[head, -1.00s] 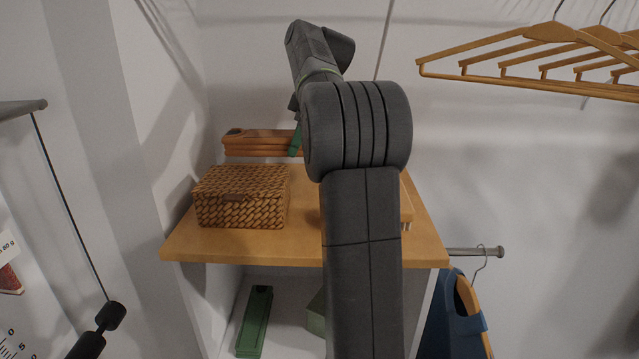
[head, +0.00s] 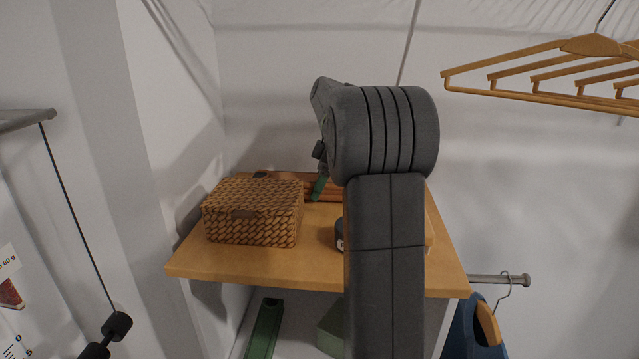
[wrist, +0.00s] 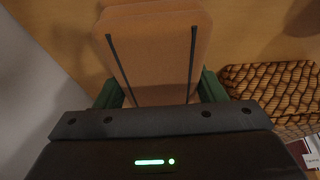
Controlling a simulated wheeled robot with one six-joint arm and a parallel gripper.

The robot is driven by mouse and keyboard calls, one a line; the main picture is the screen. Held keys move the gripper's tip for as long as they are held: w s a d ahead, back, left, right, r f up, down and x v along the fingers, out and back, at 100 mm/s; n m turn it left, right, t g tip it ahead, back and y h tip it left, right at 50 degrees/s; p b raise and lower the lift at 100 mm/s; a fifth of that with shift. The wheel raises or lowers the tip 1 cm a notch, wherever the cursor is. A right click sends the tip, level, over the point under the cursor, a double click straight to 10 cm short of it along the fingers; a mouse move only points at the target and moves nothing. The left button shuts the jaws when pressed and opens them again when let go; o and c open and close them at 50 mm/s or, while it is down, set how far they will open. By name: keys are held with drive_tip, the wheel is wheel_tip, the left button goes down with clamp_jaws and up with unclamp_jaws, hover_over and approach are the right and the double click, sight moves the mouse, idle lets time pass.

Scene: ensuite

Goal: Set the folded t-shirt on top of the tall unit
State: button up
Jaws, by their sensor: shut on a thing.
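The folded t-shirt (wrist: 155,50) is an orange-brown flat bundle with rounded corners and two dark lines. My gripper (wrist: 160,90) is shut on it, with a green finger at each side in the wrist view. In the head view the t-shirt (head: 290,177) shows at the back of the tall unit, behind the basket, partly hidden by the basket and my arm. The tall unit (head: 215,266) has a wooden top and white sides. The t-shirt is low over the top's back part; I cannot tell if it touches.
A woven basket (head: 252,212) stands on the top's left side, close to the t-shirt; it also shows in the wrist view (wrist: 270,92). A small dark item (head: 339,236) sits beside my arm, mostly hidden. Wooden hangers (head: 560,75) hang at upper right. Walls enclose the back and left.

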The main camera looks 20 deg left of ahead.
drive_tip(key=shift+f, duration=0.2)
drive_tip(key=o, duration=1.1)
drive_tip(key=shift+f, duration=0.15)
drive_tip(key=shift+c, duration=0.2)
drive_tip(key=v, duration=1.2)
drive_tip(key=shift+d+b, duration=0.1)
drive_tip(key=shift+b, duration=0.25)
